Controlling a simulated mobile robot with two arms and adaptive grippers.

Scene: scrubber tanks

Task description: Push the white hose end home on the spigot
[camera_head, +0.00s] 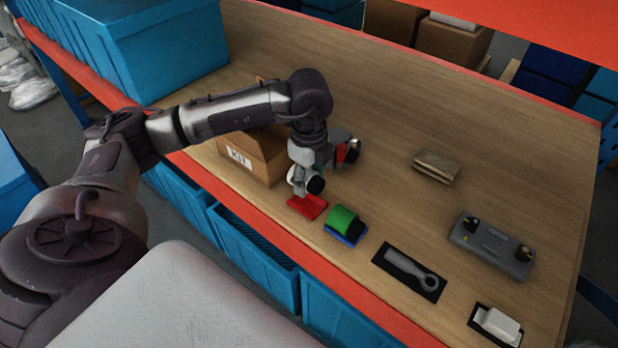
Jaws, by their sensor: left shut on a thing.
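My left gripper (302,186) points down over a small red mat (308,207) near the table's front edge. It is shut on a small white piece with a round black end (316,185), which looks like the white hose end. The fingers hide part of it, and I cannot tell whether it touches the mat. Just behind the gripper is a grey part with red and black on it (345,152), partly hidden by the wrist. I cannot make out the spigot for sure. My right gripper is not in view.
A cardboard box (262,166) stands left of the gripper. To the right are a green piece (342,220) on a blue mat, a grey tool (410,269), a white block (498,323) and a grey fixture with two knobs (490,246).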

